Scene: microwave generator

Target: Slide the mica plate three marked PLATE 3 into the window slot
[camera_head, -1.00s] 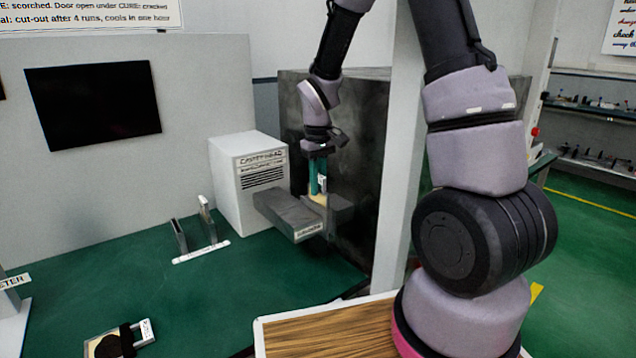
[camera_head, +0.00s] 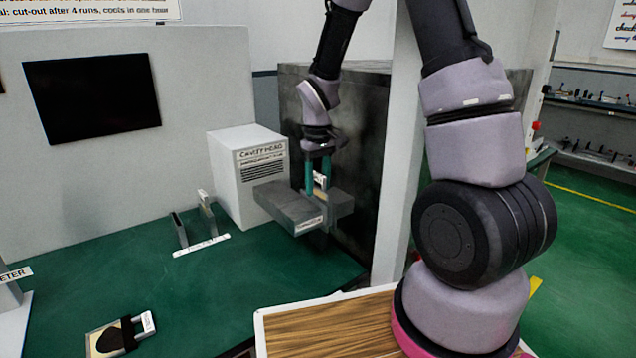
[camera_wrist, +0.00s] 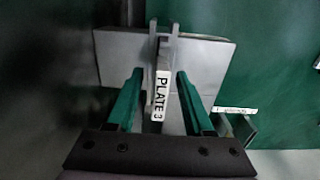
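The mica plate marked PLATE 3 (camera_wrist: 160,95) stands edge-on between my fingers in the wrist view, with its label facing the camera. In the head view its white label (camera_head: 320,180) shows above a grey duct (camera_head: 287,206). The plate's lower part is hidden in or behind the window slot (camera_wrist: 166,45), so its depth cannot be told. My gripper (camera_wrist: 160,74) is open, with one green finger on each side of the plate and a visible gap to both. In the head view my gripper (camera_head: 318,190) points straight down over the duct.
The white cavity head box (camera_head: 250,180) stands behind the duct, left of a dark cabinet (camera_head: 350,130). A two-post rack (camera_head: 203,245) is left on the green bench. A plate with a dark scorch (camera_head: 108,341) lies at the lower left. Green bench between them is clear.

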